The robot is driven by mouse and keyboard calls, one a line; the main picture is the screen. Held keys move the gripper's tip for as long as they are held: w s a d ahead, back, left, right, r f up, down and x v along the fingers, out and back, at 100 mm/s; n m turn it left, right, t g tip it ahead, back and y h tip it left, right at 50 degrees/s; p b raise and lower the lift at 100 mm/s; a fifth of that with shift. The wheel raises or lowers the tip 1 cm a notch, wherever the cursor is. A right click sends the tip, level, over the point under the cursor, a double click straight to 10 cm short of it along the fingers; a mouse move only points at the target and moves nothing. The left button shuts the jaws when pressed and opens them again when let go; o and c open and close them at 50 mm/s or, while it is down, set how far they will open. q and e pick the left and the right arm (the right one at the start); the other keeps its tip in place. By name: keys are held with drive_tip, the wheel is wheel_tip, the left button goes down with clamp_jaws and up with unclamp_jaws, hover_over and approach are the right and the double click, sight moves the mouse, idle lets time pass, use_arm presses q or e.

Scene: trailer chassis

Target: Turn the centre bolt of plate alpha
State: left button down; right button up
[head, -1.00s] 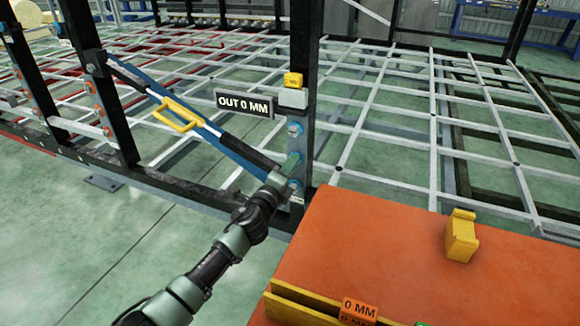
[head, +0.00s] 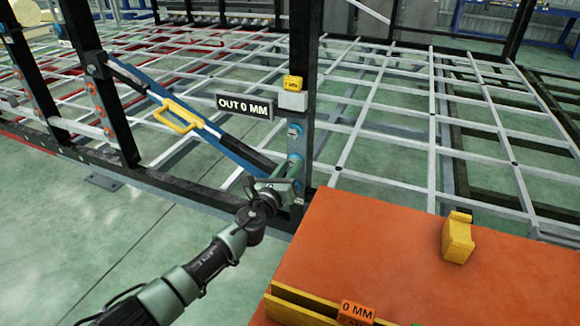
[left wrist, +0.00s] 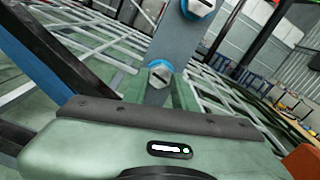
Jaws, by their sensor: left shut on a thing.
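A grey plate (head: 308,150) with a vertical row of blue-ringed bolts is fixed to a black post. My left gripper (head: 295,164) is at the plate, its green fingers shut on the centre bolt (left wrist: 160,72), one on each side of it. The upper bolt (head: 295,131) shows clear above the fingers, and also in the left wrist view (left wrist: 200,7). The gripper partly hides the lower part of the plate. A black sign (head: 244,106) beside the post reads OUT 0 MM. My right gripper is not in view.
A blue diagonal brace (head: 215,135) with a yellow handle (head: 178,116) runs down to the post's left side. An orange table (head: 370,235) with a yellow block (head: 458,238) stands close at the right. White grid bars (head: 400,125) lie behind.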

use_arm(q)
drive_tip(key=shift+s+f+m+p, duration=0.1)
drive_tip(key=shift+f+m+p, duration=0.15)
drive_tip(key=shift+m, duration=0.85)
drive_tip(key=shift+f+m+p, duration=0.1)
drive_tip(key=shift+m+p, duration=0.15)
drive_tip(key=shift+m, duration=0.85)
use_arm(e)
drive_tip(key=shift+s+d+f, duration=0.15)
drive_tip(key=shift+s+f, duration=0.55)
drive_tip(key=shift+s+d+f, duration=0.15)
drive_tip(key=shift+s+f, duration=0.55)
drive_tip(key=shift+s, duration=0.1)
use_arm(q)
drive_tip(key=c, duration=1.2)
unclamp_jaws()
drive_tip(key=shift+c, duration=0.2)
drive_tip(key=shift+o, duration=0.6)
drive_tip(key=shift+r, duration=0.3)
